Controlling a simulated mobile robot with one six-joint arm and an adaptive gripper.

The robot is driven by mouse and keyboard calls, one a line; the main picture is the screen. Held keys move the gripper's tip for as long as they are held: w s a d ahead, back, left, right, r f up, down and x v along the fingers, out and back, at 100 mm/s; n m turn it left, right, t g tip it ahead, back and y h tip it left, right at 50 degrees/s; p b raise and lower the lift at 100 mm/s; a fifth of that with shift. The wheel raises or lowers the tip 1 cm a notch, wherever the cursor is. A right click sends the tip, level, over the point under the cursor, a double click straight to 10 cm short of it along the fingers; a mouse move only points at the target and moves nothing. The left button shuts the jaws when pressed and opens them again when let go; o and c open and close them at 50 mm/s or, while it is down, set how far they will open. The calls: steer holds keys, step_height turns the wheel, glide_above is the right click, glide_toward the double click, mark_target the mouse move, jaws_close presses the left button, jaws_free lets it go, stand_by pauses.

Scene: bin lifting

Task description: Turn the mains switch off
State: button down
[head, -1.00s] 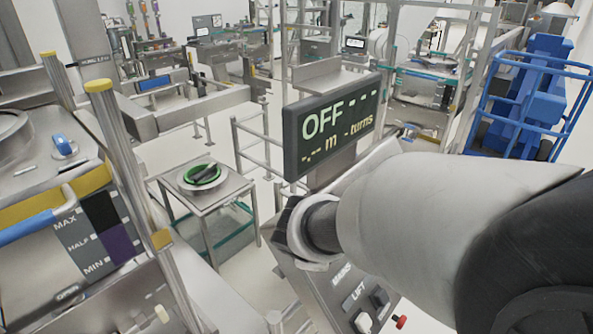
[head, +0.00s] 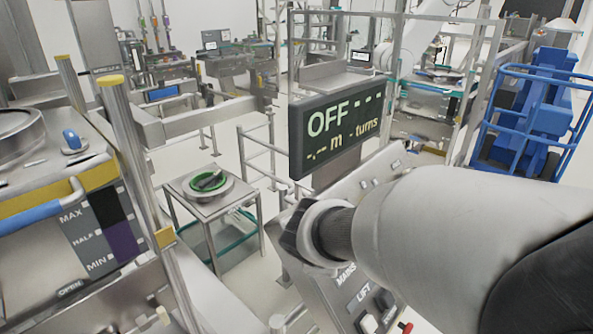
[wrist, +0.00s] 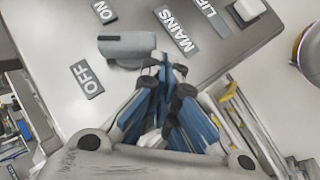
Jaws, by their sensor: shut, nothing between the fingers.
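The mains switch, a grey rounded lever (wrist: 127,45), sits on the panel beside the MAINS label (wrist: 177,30) in the wrist view. Its left end lies between the ON label (wrist: 104,11) and the OFF label (wrist: 86,82); I cannot tell which one it is set to. My gripper (wrist: 168,72) is shut and empty, its blue fingers just below the lever's right end; I cannot tell whether they touch it. In the head view my arm hides the switch and fingers. The display (head: 338,125) reads OFF, with dashes for metres and turns.
The LIFT label (head: 363,298) and a red knob (head: 406,328) are lower on the sloped panel. A small steel table (head: 215,205) with a green-ringed dial stands left. A post (head: 140,170) and vessel are further left; a blue cage (head: 530,120) is right.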

steer(key=shift+s+d+f+b, duration=0.25)
steer(key=shift+f+b, duration=0.1)
steer(key=shift+f, duration=0.1)
steer(key=shift+w+d, duration=0.15)
stand_by(1.3)
